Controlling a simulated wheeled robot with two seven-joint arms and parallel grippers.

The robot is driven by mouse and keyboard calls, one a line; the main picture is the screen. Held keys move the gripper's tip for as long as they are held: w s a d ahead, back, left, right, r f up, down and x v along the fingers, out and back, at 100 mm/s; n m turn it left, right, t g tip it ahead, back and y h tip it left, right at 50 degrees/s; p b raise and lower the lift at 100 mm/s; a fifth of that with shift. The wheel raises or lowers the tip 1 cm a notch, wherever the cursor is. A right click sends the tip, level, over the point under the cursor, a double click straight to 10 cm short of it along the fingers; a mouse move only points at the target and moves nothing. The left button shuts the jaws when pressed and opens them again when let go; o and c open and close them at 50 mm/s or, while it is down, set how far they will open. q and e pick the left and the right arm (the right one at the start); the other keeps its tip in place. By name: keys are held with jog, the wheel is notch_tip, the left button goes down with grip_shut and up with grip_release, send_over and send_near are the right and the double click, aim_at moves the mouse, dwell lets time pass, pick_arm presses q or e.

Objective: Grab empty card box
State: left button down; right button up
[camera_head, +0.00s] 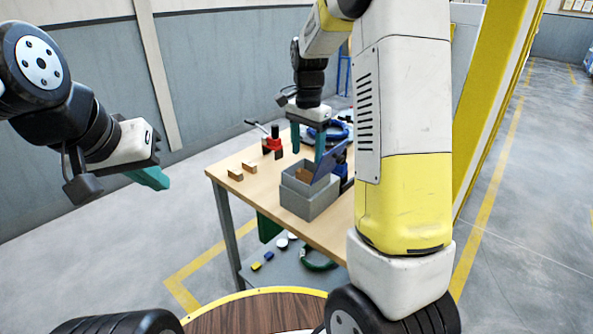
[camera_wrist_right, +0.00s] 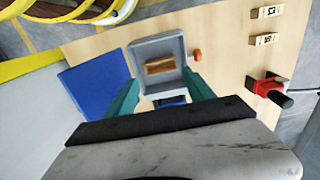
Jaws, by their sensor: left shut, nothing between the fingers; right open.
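A grey open-topped box (camera_head: 308,203) stands on the wooden table, and it also shows in the right wrist view (camera_wrist_right: 143,53). A small brown piece (camera_wrist_right: 160,65) lies inside it; I cannot tell whether this piece or the grey box is the card box. My right gripper (camera_head: 308,142) is open above the box, pointing down. In the right wrist view its teal fingers (camera_wrist_right: 163,96) are spread on either side of the box's near part, with nothing visibly held. My left gripper (camera_head: 150,178) is shut and empty, in the air left of the table.
A blue panel (camera_wrist_right: 97,83) is beside the box. Two small labelled blocks (camera_wrist_right: 264,39) and a red-and-black tool (camera_head: 272,143) are on the table (camera_head: 232,180). Coils lie at the table's far side. A lower shelf (camera_head: 290,268) holds small items.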

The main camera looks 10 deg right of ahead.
aim_at(306, 173)
notch_tip(306, 173, down, 7)
jog(key=shift+f, duration=0.15)
jog(key=shift+c, duration=0.4)
jog(key=c, duration=0.9)
